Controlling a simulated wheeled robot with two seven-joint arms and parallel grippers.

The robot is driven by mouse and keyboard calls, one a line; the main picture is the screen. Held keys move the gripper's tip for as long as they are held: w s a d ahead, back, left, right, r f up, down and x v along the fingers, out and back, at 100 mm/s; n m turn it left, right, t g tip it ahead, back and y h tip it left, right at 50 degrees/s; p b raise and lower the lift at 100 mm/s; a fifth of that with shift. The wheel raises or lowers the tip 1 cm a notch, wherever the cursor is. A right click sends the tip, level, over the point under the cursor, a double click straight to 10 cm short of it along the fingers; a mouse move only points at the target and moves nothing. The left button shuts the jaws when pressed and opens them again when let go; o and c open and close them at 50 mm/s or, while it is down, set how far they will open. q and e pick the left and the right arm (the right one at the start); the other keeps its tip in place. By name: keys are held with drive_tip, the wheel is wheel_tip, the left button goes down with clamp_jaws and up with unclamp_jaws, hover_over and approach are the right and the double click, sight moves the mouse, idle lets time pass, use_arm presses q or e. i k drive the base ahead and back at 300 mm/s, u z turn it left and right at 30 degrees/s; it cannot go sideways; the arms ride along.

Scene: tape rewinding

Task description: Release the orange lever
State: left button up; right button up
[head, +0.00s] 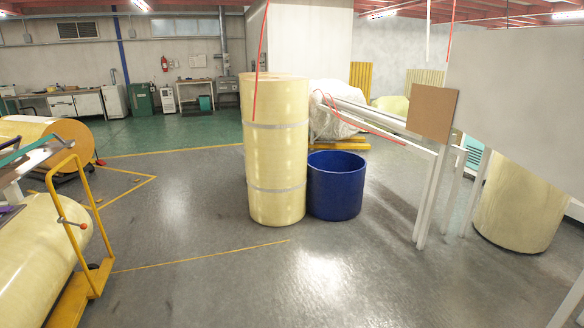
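A small lever-like rod (72,223) with a reddish-orange knob at one end sticks out at the yellow upright frame on the far left; I cannot tell for sure that it is the orange lever. The yellow frame (101,232) stands beside a large cream roll (38,250) that is cut off by the left edge. Neither of my grippers shows in the head view.
A tall cream roll (276,150) stands upright mid-floor, beside a blue tub (335,188). Another cream roll (45,138) with an orange-brown end lies at left. White posts (432,200) and a large panel (520,85) stand at right. The floor (200,285) in front is clear.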

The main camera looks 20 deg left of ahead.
sight(61, 220)
drive_tip(key=u, duration=0.95)
drive_tip(key=i, duration=0.8)
drive_tip(key=u, duration=1.05)
drive_tip(key=i, duration=0.95)
drive_tip(key=z, duration=0.55)
drive_tip(key=i, duration=2)
drive_tip(key=u, duration=0.3)
